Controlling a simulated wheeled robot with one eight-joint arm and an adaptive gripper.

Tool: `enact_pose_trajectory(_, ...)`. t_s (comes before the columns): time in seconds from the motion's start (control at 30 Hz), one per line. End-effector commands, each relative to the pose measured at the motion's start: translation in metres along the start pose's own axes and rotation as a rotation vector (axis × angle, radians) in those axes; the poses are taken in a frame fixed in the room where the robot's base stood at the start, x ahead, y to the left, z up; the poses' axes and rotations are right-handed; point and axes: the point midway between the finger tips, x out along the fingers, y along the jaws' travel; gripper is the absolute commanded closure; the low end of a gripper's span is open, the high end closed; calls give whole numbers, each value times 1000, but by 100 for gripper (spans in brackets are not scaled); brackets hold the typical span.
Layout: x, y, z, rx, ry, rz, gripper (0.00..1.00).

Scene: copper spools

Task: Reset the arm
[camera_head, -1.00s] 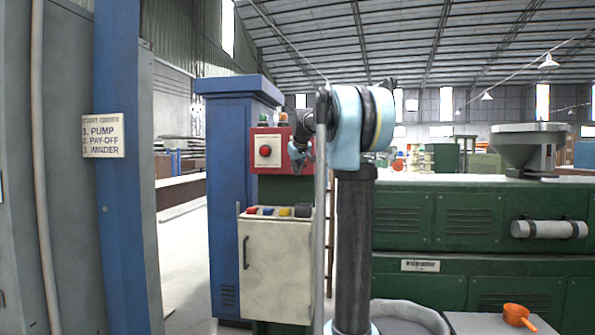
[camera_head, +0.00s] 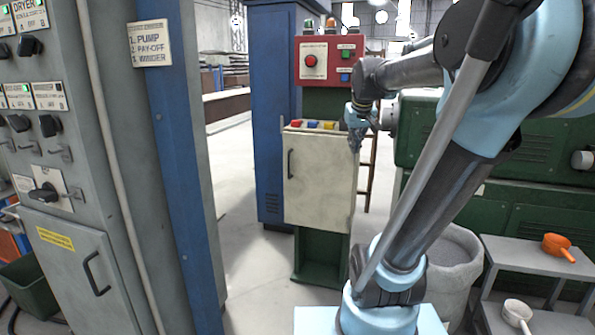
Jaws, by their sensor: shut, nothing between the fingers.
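My arm rises from my light blue base at the lower right and bends across the right side of the head view. My gripper (camera_head: 362,142) is small and dark, pointing down, in front of the upper right corner of the cream control box. It is shut, with nothing visible in it. The cream box (camera_head: 318,180) has coloured buttons on its top and stands on a green pedestal. Above it is a red panel (camera_head: 327,62) with a red button and small lamps. I cannot tell whether the gripper touches the box.
A grey switch cabinet (camera_head: 60,150) and a blue post (camera_head: 178,150) stand at the left. A grey bin (camera_head: 455,270) and a step stand (camera_head: 535,258) with orange and white scoops are at the right. Green machinery stands behind. The floor (camera_head: 240,180) between post and pedestal is clear.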

Motion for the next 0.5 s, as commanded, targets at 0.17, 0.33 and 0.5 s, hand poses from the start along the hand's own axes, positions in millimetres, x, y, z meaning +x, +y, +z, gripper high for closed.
enact_pose_trajectory(0.17, 19, -15, 89, 39, -77, -11, 100)
enact_pose_trajectory(0.33, 41, -29, 170, 76, -150, -19, 100)
enact_pose_trajectory(0.5, 64, -42, 245, 112, -219, -24, 100)
